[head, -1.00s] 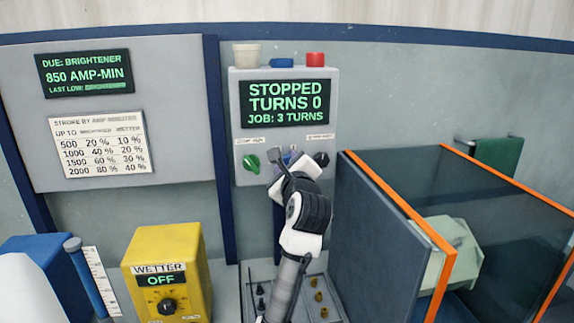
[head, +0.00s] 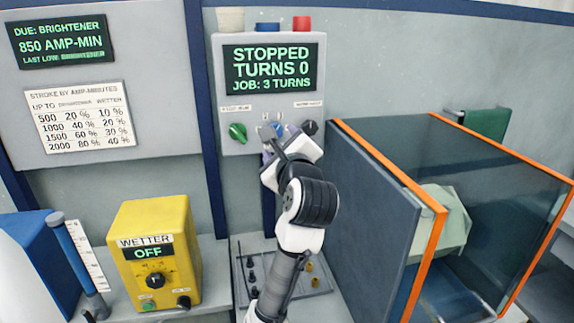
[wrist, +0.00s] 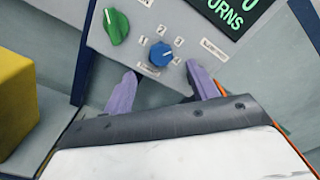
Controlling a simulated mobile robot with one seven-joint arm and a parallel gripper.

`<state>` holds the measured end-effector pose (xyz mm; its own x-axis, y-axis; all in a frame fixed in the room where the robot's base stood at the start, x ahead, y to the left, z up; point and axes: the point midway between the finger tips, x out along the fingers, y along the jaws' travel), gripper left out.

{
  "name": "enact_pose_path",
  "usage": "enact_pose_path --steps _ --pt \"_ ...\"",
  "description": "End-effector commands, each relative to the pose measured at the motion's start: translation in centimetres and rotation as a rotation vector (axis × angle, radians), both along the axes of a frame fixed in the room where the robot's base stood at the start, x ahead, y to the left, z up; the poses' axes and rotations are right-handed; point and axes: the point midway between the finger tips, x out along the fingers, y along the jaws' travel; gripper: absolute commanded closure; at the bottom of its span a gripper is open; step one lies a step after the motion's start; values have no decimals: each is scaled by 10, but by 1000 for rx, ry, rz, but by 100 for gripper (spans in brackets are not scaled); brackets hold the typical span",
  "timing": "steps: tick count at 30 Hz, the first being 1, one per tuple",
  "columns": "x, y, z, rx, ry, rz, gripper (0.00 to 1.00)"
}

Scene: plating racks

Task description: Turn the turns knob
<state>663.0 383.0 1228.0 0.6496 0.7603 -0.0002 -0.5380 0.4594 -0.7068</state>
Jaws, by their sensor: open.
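The control box (head: 228,90) on the wall has a screen (head: 270,67) reading "STOPPED, TURNS 0, JOB: 3 TURNS". Below it are a green knob (head: 237,132), a blue knob partly behind my gripper, and a black knob (head: 310,127). In the wrist view the blue knob (wrist: 161,54) has several number marks around it, and the green knob (wrist: 116,26) is to its left. My gripper (wrist: 163,92) is open and empty. Its two purple fingers are apart, with the blue knob ahead of and between them, not visibly touched. The blue knob's own label is too small to read.
A yellow wetter box (head: 160,225) reading "OFF" stands at lower left, and it also shows in the wrist view (wrist: 22,100). A tank with a grey wall (head: 370,215) and orange edges stands close right of my arm. A tray (head: 325,283) with small pegs lies below.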

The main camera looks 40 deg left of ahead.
Motion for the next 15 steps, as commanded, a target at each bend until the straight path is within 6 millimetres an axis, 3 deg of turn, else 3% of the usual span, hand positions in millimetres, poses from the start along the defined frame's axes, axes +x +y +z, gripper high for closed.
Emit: enact_pose_path --steps 6,15 --pt "-28 -33 -1 2 -3 -1 42" --pt "-40 -47 0 -1 0 -1 42"
